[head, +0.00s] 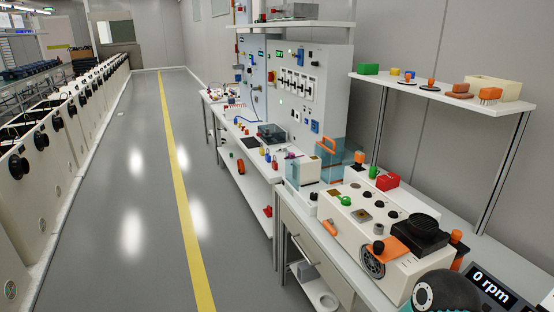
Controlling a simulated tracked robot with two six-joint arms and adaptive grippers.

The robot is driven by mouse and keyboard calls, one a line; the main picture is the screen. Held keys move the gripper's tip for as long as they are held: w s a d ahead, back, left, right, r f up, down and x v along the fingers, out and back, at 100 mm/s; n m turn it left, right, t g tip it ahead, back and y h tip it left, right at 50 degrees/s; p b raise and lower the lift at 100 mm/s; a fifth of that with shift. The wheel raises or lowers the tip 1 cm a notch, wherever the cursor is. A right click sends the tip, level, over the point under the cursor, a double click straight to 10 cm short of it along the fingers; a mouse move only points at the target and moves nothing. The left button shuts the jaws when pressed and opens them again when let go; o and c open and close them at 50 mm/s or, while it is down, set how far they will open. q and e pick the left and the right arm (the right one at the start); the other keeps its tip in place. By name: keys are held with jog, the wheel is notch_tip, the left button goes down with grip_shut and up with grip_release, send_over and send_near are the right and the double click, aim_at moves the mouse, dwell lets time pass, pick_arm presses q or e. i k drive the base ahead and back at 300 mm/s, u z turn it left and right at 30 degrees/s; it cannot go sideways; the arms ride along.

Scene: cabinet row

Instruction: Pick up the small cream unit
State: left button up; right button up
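A small cream unit (303,172) stands on the bench at the middle of the view, left of a teal see-through box (331,160). It is box-shaped with pale sides; its finer details are too small to tell. A larger cream unit (352,232) with dark knobs, a green part and a black top piece lies nearer on the same bench. Neither of my grippers shows in view.
The bench row (268,172) runs along the right wall, with upright control panels (296,92) behind it. A raised shelf (440,92) holds small coloured parts and a cream tray. The grey floor (130,190) is clear.

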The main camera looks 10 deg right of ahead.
aim_at(306, 170)
jog(key=i, duration=2.45)
